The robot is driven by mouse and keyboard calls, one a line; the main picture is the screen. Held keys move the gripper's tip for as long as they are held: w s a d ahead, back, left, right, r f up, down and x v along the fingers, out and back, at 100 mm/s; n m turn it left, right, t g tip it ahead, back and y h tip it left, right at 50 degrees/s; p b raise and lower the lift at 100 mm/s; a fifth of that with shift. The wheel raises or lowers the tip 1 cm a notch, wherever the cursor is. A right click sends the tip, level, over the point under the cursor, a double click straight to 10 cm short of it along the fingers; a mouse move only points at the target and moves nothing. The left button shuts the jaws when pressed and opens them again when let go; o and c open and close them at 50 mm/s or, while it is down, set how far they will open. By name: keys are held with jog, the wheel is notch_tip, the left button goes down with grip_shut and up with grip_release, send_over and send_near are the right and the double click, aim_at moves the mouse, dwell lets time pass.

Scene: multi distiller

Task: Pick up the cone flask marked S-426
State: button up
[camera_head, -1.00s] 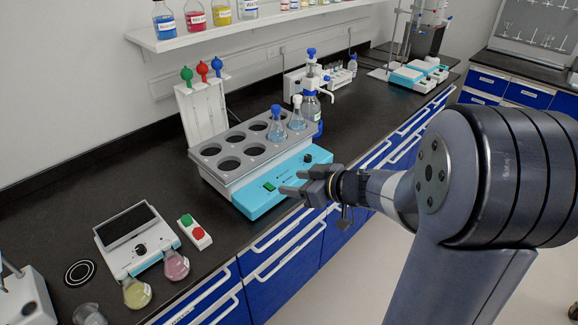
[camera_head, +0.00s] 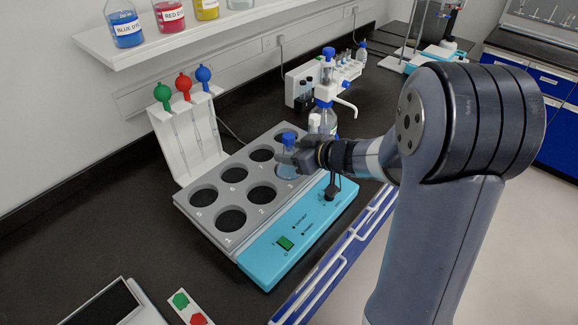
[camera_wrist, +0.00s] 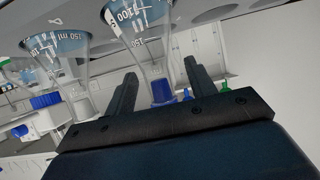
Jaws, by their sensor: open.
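A cone flask with a blue stopper (camera_head: 287,171) stands in a hole of the grey-topped water bath (camera_head: 252,217), with blue liquid inside. My gripper (camera_head: 284,154) is at its neck, jaws open. In the wrist view, which looks upside down, the blue-stoppered flask (camera_wrist: 145,45) lies between the two fingers (camera_wrist: 160,68). No S-426 marking is readable on either flask.
A white stand with green, red and blue bulb pipettes (camera_head: 184,130) is behind the bath's left end. A bottle with a blue-topped dispenser (camera_head: 327,88) stands close behind my gripper. A shelf of dye bottles (camera_head: 169,14) hangs above. Several bath holes are empty.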

jog(key=x, duration=0.3)
jog(key=shift+w+f, duration=0.2)
jog(key=c, duration=1.1)
jog(key=shift+r, duration=0.1)
